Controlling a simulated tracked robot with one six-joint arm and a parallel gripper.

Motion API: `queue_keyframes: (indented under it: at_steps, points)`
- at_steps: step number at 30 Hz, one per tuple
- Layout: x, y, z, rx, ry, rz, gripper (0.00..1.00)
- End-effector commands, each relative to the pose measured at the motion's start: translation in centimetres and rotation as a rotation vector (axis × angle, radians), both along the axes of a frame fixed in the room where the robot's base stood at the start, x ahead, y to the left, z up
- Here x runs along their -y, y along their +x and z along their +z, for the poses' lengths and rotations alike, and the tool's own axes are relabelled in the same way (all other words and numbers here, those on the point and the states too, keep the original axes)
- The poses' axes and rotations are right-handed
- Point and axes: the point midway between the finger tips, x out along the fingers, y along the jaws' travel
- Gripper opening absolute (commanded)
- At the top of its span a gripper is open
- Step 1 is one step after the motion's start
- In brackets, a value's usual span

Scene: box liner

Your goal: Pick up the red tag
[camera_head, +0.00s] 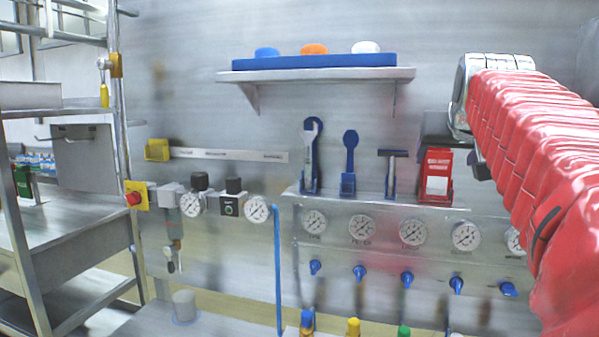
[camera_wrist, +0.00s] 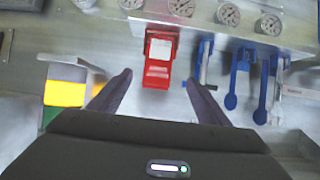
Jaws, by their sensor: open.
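The red tag (camera_head: 437,178) has a white label and stands in a holder at the right end of the panel's top ledge. It also shows in the wrist view (camera_wrist: 159,72), upper middle, between the two fingers. My gripper (camera_wrist: 159,80) is open and empty, its dark fingers apart to either side of the tag in the picture. The tag appears to be beyond the fingertips, and I see no contact. In the head view my red-sleeved arm reaches in from the right, and the fingers cannot be clearly made out there.
Blue-handled tools (camera_head: 349,165) stand in holders left of the tag on the ledge. Below are gauges (camera_head: 466,236) and blue valve knobs (camera_head: 407,278). Above is a shelf (camera_head: 318,75) with a blue tray of coloured caps. The wall between shelf and tools is clear.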

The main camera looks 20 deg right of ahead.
Motion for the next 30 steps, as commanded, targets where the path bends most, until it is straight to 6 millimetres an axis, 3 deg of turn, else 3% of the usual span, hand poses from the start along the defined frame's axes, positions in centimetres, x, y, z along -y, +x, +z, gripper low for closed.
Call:
queue_keyframes:
  at_steps: [6, 21, 30]
  points:
    - [1.5, 2.2, -1.5, -0.001, 0.001, 0.000, 0.70]
    - [2.0, 2.9, -1.9, 0.000, 0.000, 0.000, 0.70]
    - [4.0, 5.4, -3.7, -0.002, 0.002, 0.000, 0.70]
